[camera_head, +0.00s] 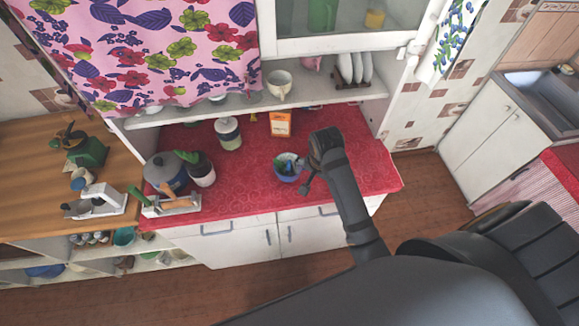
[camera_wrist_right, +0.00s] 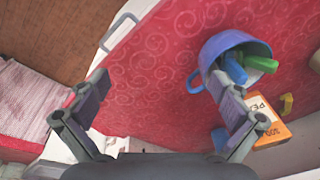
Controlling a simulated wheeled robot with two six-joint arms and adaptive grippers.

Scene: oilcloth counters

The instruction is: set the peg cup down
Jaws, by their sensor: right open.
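The peg cup (camera_head: 288,174) is a blue cup with blue and green pegs in it. It appears upright on the red oilcloth of the counter (camera_head: 336,178), towards its front middle. My right gripper (camera_head: 305,177) is just right of the cup in the head view. In the right wrist view its fingers (camera_wrist_right: 160,80) are spread, with only red cloth between them. There the cup (camera_wrist_right: 232,46) is beside the right-hand finger, its handle close to that fingertip; contact cannot be told. My left gripper is not in view.
An orange box (camera_head: 280,123) stands behind the cup. A lidded jar (camera_head: 228,133), a dark pot (camera_head: 164,172) and a plant pot (camera_head: 201,172) stand to the left. A shelf (camera_head: 260,108) overhangs the back. Red cloth is free right of the gripper.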

